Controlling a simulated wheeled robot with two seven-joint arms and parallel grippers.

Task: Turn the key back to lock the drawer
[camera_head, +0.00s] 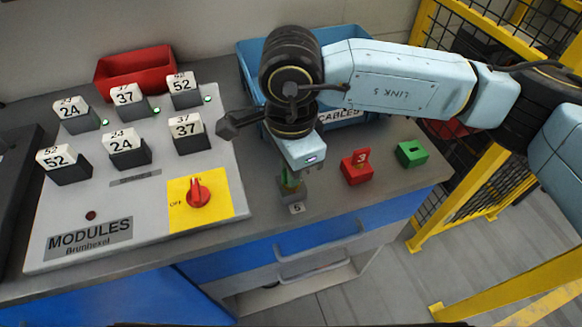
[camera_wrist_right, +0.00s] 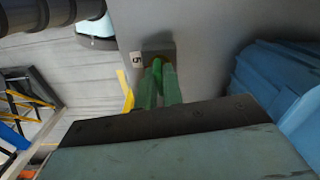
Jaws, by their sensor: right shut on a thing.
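My right gripper (camera_head: 291,182) points down over a small grey block (camera_head: 292,196) labelled 5 near the front edge of the worktop. Its fingers are shut on a small greenish-yellow piece, apparently the key, mostly hidden between them. In the right wrist view the two green fingers (camera_wrist_right: 158,72) meet at the grey block (camera_wrist_right: 160,48). The key's exact angle cannot be told. My left gripper is not in view.
A red block (camera_head: 356,167) marked 3 and a green block (camera_head: 411,154) stand to the right. A MODULES panel (camera_head: 75,235) with numbered blocks and a red rotary switch (camera_head: 198,194) lies left. A blue CABLES bin (camera_head: 250,62) and a red bin (camera_head: 134,68) stand behind.

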